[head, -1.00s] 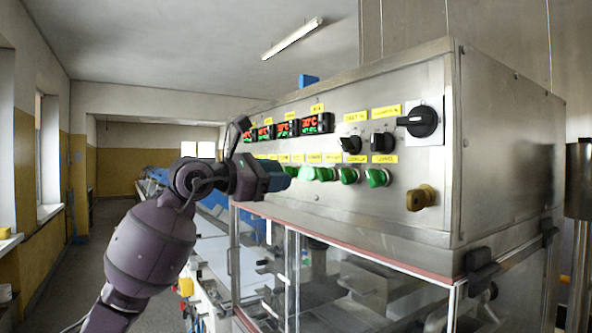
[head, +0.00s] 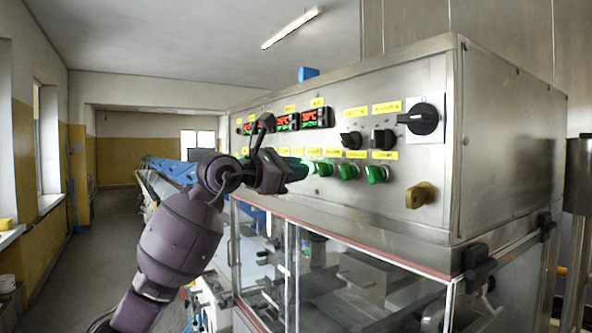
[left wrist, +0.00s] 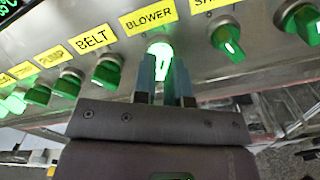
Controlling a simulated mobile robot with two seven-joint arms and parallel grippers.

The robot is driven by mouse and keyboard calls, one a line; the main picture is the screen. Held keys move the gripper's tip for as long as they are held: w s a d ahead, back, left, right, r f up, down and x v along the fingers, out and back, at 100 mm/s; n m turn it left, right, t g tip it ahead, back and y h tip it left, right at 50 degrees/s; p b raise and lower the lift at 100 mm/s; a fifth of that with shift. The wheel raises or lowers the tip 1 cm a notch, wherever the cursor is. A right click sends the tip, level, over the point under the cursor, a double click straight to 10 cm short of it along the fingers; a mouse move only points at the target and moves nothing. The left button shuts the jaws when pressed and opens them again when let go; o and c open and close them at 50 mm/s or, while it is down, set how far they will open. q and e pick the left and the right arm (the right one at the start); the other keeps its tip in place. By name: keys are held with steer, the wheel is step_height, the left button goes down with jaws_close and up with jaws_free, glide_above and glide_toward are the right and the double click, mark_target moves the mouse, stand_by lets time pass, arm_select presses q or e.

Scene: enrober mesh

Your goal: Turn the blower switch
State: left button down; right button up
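The blower switch (left wrist: 160,48) is a green knob under a yellow BLOWER label (left wrist: 149,20) in the left wrist view. It is lit bright green, while the neighbouring knobs are darker. My left gripper (left wrist: 163,72) has its two fingers on either side of the knob, close against it with no clear gap, and appears shut on it. The fingers hide the knob's sides. In the head view my left gripper (head: 297,166) is at the row of green knobs on the steel control panel (head: 395,160), with a bright green glow beside it. My right gripper is not in view.
The belt switch (left wrist: 106,72) is close on the left, and another green knob (left wrist: 227,42) is close on the right. In the head view, black rotary switches (head: 382,139), a large black knob (head: 420,118) and red displays (head: 314,118) sit above. Clear guard panels (head: 350,270) are below.

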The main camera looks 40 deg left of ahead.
arm_select(q)
steer(key=shift+n, duration=0.3)
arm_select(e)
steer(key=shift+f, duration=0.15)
arm_select(q)
steer(key=n+b, duration=0.3)
steer(key=n, duration=0.8)
steer(key=shift+d, duration=0.1)
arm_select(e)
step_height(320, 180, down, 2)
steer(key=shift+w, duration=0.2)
arm_select(q)
steer(key=c, duration=1.2)
jaws_free()
steer(key=shift+o, duration=0.2)
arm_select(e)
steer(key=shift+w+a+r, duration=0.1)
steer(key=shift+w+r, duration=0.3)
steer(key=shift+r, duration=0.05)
